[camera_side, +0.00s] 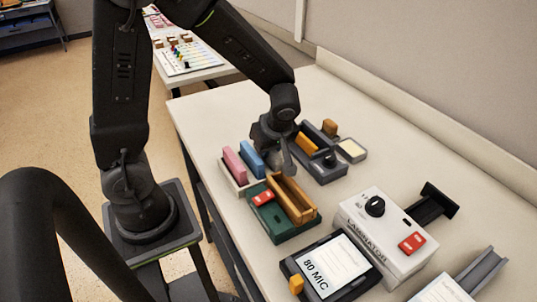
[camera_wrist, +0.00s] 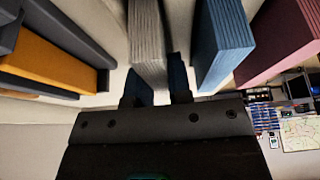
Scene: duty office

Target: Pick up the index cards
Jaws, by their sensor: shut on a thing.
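My gripper (camera_side: 284,158) is low over the table, just right of a pale tray (camera_side: 231,182). In the wrist view its two dark fingers (camera_wrist: 158,90) are shut on a pale grey, ridged stack that looks like index cards (camera_wrist: 147,40). A blue stack (camera_side: 252,158) and a pink stack (camera_side: 234,164) stand upright in the tray. In the wrist view the blue stack (camera_wrist: 222,42) is close beside the held one, with the pink stack (camera_wrist: 278,40) beyond. In the side view my gripper mostly hides the held stack.
A white laminator (camera_side: 383,230) and a black pouch box (camera_side: 333,268) stand at front right. The table's back right is clear.

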